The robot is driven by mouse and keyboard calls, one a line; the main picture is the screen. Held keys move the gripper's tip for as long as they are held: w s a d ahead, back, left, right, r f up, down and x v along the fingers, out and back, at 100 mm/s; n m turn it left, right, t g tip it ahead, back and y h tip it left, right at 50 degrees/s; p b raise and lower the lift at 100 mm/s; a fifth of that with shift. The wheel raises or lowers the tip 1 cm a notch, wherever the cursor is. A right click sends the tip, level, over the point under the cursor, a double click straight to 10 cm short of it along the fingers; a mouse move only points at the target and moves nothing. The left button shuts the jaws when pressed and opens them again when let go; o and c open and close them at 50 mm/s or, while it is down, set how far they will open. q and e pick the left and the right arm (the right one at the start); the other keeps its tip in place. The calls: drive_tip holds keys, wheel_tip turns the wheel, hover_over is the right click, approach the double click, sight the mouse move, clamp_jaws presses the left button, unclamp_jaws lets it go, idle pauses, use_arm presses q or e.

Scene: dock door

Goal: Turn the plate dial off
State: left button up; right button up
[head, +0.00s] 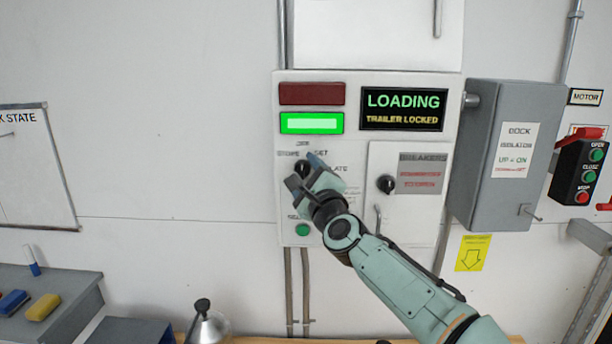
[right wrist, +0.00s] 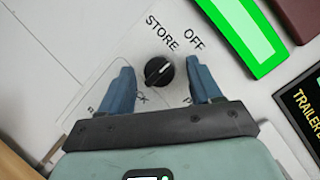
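The plate dial is a round black knob on the white control panel, seen in the right wrist view (right wrist: 160,71) below the printed words STORE and OFF. A pale line crosses the knob diagonally; which end is its pointer I cannot tell. In the head view the dial (head: 302,168) is partly covered by my right gripper (head: 305,174). My right gripper also shows in the right wrist view (right wrist: 160,74), with its blue fingers apart, one on each side of the dial and with gaps to it. Other labels are partly hidden behind the fingers. My left gripper is out of view.
The panel (head: 370,78) carries a lit green lamp (head: 312,123), a dark red lamp (head: 312,94) and a LOADING display (head: 403,109). A second black knob (head: 386,184) sits to the right on a breaker cover. A green button (head: 302,230) is below. A grey isolator box (head: 510,190) juts out at right.

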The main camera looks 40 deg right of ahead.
drive_tip(key=shift+s, duration=0.1)
drive_tip(key=shift+s+a+f, duration=0.15)
drive_tip(key=shift+s, duration=0.1)
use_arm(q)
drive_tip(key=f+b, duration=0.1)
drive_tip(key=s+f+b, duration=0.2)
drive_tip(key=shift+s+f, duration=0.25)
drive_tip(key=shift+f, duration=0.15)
use_arm(e)
drive_tip(key=v, duration=1.2)
drive_tip(key=shift+s, duration=0.35)
